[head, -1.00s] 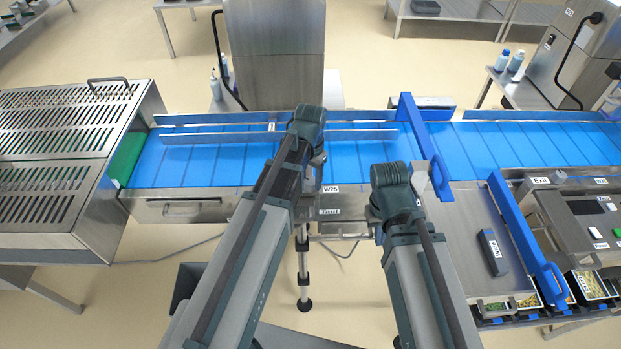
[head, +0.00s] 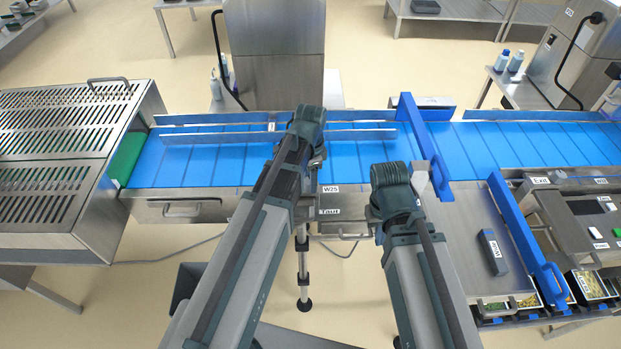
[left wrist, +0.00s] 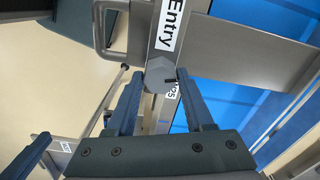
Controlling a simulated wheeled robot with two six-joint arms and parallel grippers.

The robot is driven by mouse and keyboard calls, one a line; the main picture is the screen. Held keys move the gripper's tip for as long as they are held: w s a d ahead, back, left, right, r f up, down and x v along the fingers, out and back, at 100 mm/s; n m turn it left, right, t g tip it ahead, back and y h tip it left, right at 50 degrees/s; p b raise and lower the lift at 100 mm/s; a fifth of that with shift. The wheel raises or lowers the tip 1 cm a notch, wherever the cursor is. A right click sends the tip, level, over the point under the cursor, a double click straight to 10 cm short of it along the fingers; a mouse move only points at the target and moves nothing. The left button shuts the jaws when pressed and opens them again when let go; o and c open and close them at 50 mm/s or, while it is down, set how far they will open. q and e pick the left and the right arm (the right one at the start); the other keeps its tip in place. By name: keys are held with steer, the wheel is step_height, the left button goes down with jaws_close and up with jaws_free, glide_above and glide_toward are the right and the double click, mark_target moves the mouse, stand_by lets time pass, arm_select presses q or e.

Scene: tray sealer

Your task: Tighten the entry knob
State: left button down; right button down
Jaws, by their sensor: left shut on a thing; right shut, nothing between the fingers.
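The entry knob (left wrist: 158,76) is a small grey faceted knob with a dark mark on its right side. It shows in the left wrist view on a metal rail beside the white "Entry" label (left wrist: 171,24). My left gripper (left wrist: 160,82) has one finger on each side of the knob and is shut on it. In the head view my left arm reaches to the conveyor's front edge and hides the knob. My right arm stands to its right, in front of the conveyor. Its gripper is shut and empty, its fingertips largely hidden by the wrist.
The blue conveyor belt (head: 200,165) runs across behind both arms, with a metal guide rail (head: 230,137) above it. A blue frame (head: 425,145) crosses the belt right of my arms. A slotted metal cover (head: 60,120) stands at left. A "Taut" label (head: 329,211) sits below the belt.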

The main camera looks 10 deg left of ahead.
stand_by(0.5)
arm_select(q)
steer(key=shift+c, duration=1.4)
jaws_free()
step_height(320, 180, up, 14)
steer(key=p, duration=1.3)
steer(key=shift+p, duration=0.4)
steer(key=shift+f, duration=0.15)
steer(key=s+d+f+n+b, duration=0.4)
steer(key=s+f+b, duration=0.3)
steer(key=f+b, duration=0.2)
steer(key=s+d+f+n+y+b, duration=0.1)
steer(key=s+d+f+n+b, duration=0.2)
steer(key=f+b, duration=0.7)
steer(key=s+d, duration=0.2)
steer(key=s, duration=0.2)
steer(key=shift+d+n, duration=0.25)
steer(key=shift+n, duration=0.15)
